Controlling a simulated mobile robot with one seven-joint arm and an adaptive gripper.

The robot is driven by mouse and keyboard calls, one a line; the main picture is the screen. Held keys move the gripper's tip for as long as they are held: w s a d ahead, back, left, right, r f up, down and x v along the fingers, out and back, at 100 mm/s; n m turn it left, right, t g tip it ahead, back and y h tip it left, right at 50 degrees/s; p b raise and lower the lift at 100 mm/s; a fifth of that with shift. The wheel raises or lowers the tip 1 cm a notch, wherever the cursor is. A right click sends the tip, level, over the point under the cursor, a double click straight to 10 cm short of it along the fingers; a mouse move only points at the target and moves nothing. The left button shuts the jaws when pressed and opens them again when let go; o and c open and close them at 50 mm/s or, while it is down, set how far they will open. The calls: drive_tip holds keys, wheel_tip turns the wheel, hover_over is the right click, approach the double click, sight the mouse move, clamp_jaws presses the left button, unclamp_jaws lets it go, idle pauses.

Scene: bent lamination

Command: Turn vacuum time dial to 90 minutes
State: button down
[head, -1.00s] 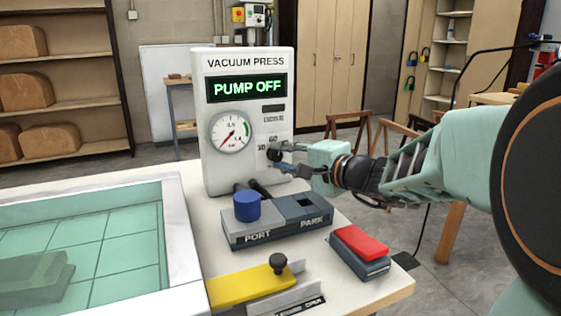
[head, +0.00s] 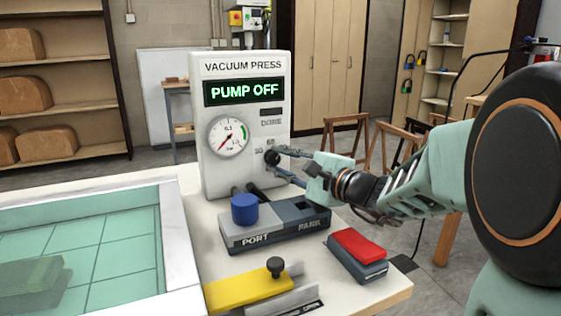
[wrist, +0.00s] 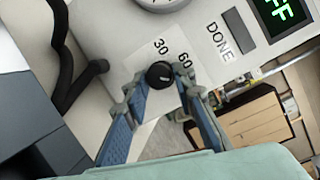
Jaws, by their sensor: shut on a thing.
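The vacuum press (head: 212,170) stands upright on the table. Its display (head: 244,91) reads PUMP OFF. The black vacuum time dial (wrist: 160,74) is low on its front, with 30 and 60 printed around it; it is small in the head view (head: 271,158). No 90 mark shows, and I cannot make out where the dial points. My gripper (wrist: 160,88) is shut on the dial, one finger at each side of it. In the head view my gripper (head: 277,162) reaches the dial from the right.
A block marked PORT and PARK (head: 275,228) with a blue knob (head: 245,209) sits below the press. A red-topped block (head: 357,247) and a yellow bar (head: 248,287) lie nearer. Black hoses (wrist: 65,75) run beside the dial.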

drive_tip(key=shift+r, duration=0.15)
drive_tip(key=c, duration=1.6)
unclamp_jaws()
drive_tip(key=v, duration=1.2)
